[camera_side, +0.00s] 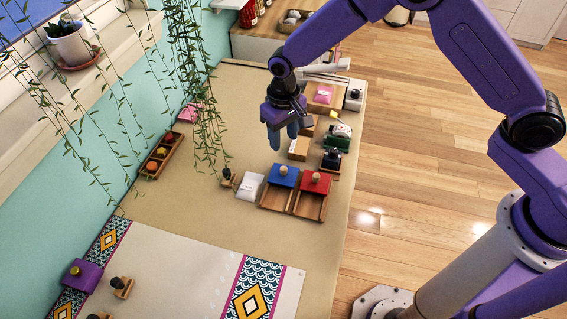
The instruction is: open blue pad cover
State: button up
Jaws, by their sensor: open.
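The blue pad cover (284,176) is a flat blue lid with a pale yellow knob (283,170) on top. It lies over the far part of a wooden box (272,200) near the table's middle right. A red cover (315,182) with a similar knob sits beside it on the right, on a matching wooden box (310,207). My gripper (282,138) points down above and behind the blue cover, apart from it. Its fingers are open and appear empty. The exact height above the table is hard to tell.
A white packet (249,186) and a small knobbed wooden piece (227,178) lie left of the boxes. Hanging vines (200,80) drop left of my gripper. The table between boxes and patterned runner (180,265) is clear.

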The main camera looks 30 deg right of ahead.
aim_at(284, 168)
notch_tip(284, 168, down, 11)
jog(key=shift+f, duration=0.1)
dwell(0.3)
jog(key=shift+c, duration=0.3)
